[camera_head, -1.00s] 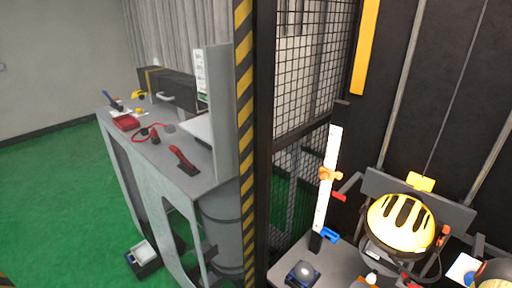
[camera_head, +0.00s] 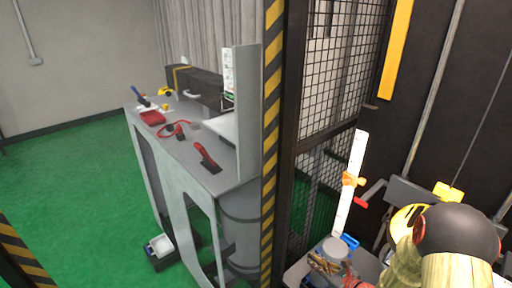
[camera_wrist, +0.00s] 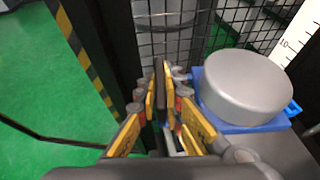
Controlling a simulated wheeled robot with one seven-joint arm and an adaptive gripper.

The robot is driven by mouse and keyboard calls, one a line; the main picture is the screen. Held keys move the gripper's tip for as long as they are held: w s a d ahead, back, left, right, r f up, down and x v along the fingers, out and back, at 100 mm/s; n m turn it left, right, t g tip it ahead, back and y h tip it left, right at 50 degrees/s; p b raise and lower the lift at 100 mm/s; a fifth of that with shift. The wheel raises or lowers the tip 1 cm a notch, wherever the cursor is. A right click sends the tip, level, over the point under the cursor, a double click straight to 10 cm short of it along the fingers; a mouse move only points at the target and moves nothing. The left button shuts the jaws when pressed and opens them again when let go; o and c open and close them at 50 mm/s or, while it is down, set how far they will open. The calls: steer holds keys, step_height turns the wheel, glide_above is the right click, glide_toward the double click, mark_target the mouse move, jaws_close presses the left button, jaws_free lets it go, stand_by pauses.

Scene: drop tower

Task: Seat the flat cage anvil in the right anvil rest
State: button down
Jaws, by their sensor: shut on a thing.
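The flat cage anvil looks to be the flat-topped silver disc (camera_wrist: 248,85) with a blue square plate (camera_wrist: 225,128) under it, right of the fingers in the wrist view. In the head view the grey disc (camera_head: 335,247) is beside the foot of the white scale. My gripper (camera_wrist: 166,78) has its yellow-padded fingers close together, shut on a part of the anvil. A thin blue strip shows between them, but the contact is mostly hidden. I cannot make out the right anvil rest.
The black mesh cage wall (camera_head: 325,90) and striped post (camera_head: 270,150) stand left of the work area. The upright scale (camera_head: 351,185) is close behind the disc. A grey bench (camera_head: 185,150) with tools stands beyond the post.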

steer(key=shift+w+a+r, duration=0.2)
steer(key=shift+a+r, duration=0.35)
steer(key=shift+a, duration=0.1)
steer(key=shift+w+a+r, duration=0.15)
steer(key=shift+a+r, duration=0.35)
steer(key=shift+a, duration=0.1)
steer(key=shift+d, duration=0.1)
steer(key=d+f, duration=0.1)
steer(key=d, duration=0.1)
steer(key=s+d+f, duration=0.1)
steer(key=d+f, duration=0.1)
steer(key=s+d+f, duration=0.1)
steer(key=d+f, duration=0.1)
steer(key=shift+d, duration=0.4)
steer(key=s+d+f+n+g+y, duration=0.1)
steer(key=s+d+f+n+y, duration=0.1)
steer(key=s+d+f, duration=1.1)
steer(key=shift+s, duration=1.15)
steer(key=shift+d, duration=0.1)
steer(key=w+d+f+b, duration=0.2)
steer(key=w+d+f, duration=0.1)
steer(key=w+d+f+b, duration=0.2)
steer(key=w+d+f, duration=0.1)
steer(key=w+d+f+b, duration=0.2)
steer(key=d+f, duration=0.1)
steer(key=d, duration=0.1)
steer(key=shift+w, duration=0.4)
